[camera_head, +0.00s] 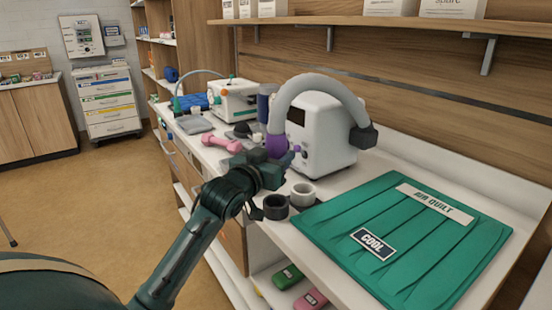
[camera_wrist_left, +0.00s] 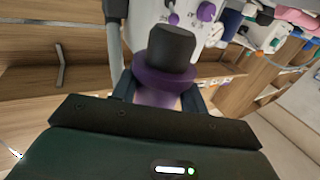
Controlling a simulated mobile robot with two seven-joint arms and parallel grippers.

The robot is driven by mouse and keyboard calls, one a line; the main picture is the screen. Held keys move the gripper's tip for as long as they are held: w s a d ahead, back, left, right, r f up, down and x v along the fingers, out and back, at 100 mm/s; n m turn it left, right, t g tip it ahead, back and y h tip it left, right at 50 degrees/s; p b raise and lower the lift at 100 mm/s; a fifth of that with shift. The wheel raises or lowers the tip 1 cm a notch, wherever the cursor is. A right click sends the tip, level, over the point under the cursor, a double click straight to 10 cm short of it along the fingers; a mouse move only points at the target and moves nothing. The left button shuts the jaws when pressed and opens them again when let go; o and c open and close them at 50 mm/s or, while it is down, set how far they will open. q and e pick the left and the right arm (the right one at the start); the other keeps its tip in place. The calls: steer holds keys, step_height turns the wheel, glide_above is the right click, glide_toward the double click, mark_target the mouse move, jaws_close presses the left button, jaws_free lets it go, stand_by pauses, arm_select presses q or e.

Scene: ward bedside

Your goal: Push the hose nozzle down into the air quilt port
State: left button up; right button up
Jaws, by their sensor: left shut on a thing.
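My left gripper (camera_head: 280,162) is shut on the purple hose nozzle (camera_head: 277,146), in front of the white blower unit. The left wrist view shows the nozzle's purple collar (camera_wrist_left: 165,82) and dark grey end (camera_wrist_left: 172,48) between the fingers (camera_wrist_left: 158,100). The grey hose (camera_head: 318,82) arches from the nozzle over the unit to a black block (camera_head: 364,137). The green air quilt (camera_head: 425,247) lies flat on the counter, with a "COOL" label (camera_head: 373,243). A black ring (camera_head: 276,208) and a pale grey ring (camera_head: 303,194) stand beside its left corner, below and apart from the nozzle; which is the port is unclear.
The white blower unit (camera_head: 335,148) stands behind my gripper. A pink dumbbell (camera_head: 221,143), a grey pad (camera_head: 193,124) and a white device (camera_head: 234,100) are farther left on the counter. A shelf (camera_head: 400,22) hangs above the counter. The floor (camera_head: 90,205) is open.

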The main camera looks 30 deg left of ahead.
arm_select(q)
steer(key=shift+f+b, duration=0.55)
steer(key=shift+f, duration=0.95)
steer(key=shift+w+d+p, duration=0.15)
steer(key=shift+w+d, duration=0.15)
steer(key=shift+w, duration=0.45)
steer(key=shift+w+d+p, duration=0.15)
steer(key=shift+w+d, duration=0.15)
steer(key=shift+w, duration=0.4)
steer(key=shift+w+d+f+b, duration=0.15)
steer(key=shift+w+d+f, duration=0.25)
steer(key=shift+w, duration=0.45)
steer(key=shift+w+d+f+b, duration=0.1)
steer(key=shift+w+d+f, duration=0.2)
steer(key=shift+w, duration=0.55)
steer(key=shift+w+d+f+b, duration=0.15)
steer(key=shift+w+d+f, duration=0.25)
steer(key=shift+w, duration=0.45)
steer(key=shift+f+b, duration=0.3)
steer(key=shift+f, duration=0.25)
steer(key=o, duration=1)
steer(key=shift+f, duration=0.15)
steer(key=shift+o, duration=0.2)
